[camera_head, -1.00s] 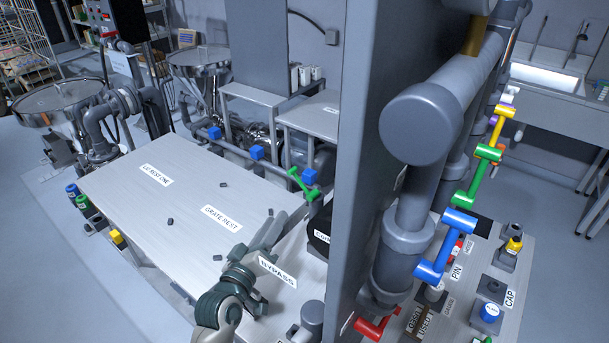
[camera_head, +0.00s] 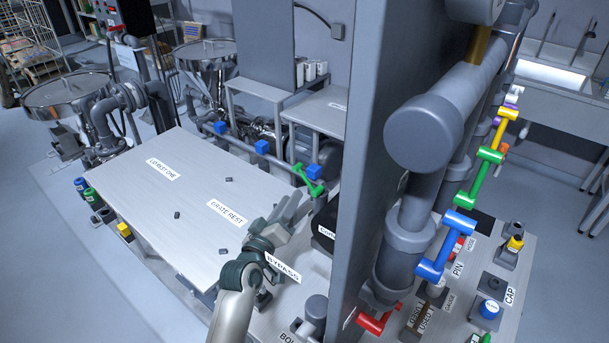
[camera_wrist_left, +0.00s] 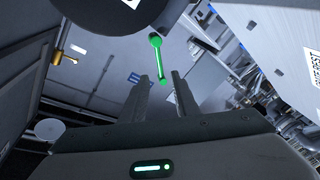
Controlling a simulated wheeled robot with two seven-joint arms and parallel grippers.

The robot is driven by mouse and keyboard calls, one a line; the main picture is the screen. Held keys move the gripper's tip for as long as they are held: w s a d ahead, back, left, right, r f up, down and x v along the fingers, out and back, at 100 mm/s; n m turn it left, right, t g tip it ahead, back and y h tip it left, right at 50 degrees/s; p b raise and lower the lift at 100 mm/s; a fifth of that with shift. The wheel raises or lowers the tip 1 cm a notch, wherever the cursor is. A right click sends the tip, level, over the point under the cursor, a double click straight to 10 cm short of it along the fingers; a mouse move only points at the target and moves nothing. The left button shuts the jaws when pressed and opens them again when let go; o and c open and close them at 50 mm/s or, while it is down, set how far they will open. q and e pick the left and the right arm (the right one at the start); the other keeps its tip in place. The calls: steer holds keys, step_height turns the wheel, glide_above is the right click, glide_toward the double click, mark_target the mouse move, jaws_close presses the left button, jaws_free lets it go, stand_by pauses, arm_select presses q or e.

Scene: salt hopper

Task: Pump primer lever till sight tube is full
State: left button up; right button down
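A green lever (camera_head: 308,180) sits on the pipe between the labelled table and the tall grey column. It also shows in the left wrist view (camera_wrist_left: 158,60), just ahead of the fingertips. No label on it is readable, so I cannot tell whether it is the primer lever. My left gripper (camera_head: 294,206) is just below and in front of this lever, near the BYPASS label. In the left wrist view its two fingers (camera_wrist_left: 162,82) stand apart with nothing seen gripped. I cannot pick out the sight tube for certain. My right gripper is not in view.
The grey column (camera_head: 372,130) stands close to the right of my left gripper. Blue blocks (camera_head: 262,147) sit along the pipe. Red, blue and green handles (camera_head: 487,172) stick out right of the column.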

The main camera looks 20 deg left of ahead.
mark_target(305, 178)
arm_select(q)
steer(key=w, duration=0.3)
steer(key=w+p, duration=0.1)
steer(key=w, duration=0.3)
steer(key=w+p, duration=0.1)
steer(key=w, duration=0.2)
steer(key=shift+w+d, duration=0.35)
steer(key=shift+w, duration=0.05)
jaws_close()
stand_by(0.9)
